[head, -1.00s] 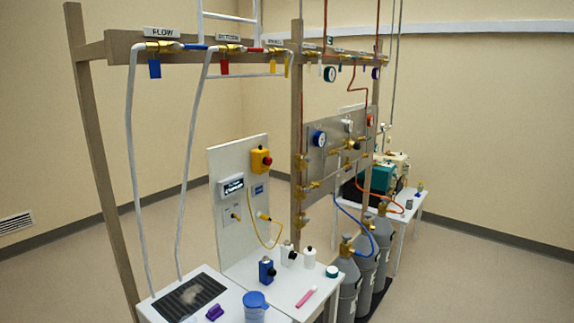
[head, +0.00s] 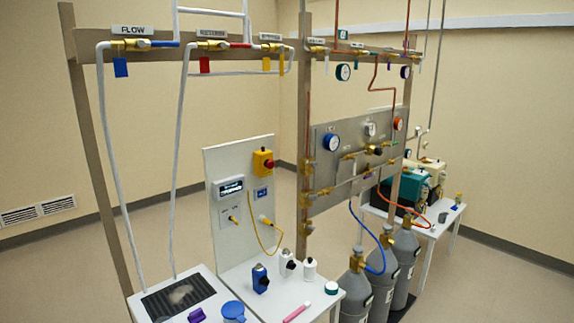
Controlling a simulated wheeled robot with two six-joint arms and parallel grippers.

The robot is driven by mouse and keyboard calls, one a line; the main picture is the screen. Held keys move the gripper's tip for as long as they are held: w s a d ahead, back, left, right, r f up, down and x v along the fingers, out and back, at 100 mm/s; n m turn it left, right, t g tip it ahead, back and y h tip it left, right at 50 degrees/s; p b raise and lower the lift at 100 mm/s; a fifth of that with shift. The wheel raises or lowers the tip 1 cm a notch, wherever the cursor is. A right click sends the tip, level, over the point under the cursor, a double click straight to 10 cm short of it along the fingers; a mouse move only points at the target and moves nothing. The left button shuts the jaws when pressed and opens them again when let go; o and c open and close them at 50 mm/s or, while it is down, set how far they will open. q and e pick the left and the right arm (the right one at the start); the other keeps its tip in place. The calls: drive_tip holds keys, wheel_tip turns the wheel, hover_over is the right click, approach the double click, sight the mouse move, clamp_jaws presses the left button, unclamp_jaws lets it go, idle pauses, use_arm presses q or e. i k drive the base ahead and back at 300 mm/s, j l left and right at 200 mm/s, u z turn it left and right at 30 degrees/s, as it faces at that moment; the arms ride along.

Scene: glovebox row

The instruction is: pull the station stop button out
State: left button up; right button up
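From this view I cannot tell whether the knob is pushed in or out. Neither of my grippers shows in the head view.
The white table (head: 262,310) holds blue and white bottles, a pink stick and a blue-lidded container. A wooden frame (head: 93,150) with pipes and valves stands around it. Grey gas cylinders (head: 381,290) stand to the right.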

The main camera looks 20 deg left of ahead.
sight(270, 164)
drive_tip(key=i+j, duration=0.1)
drive_tip(key=i, duration=0.95)
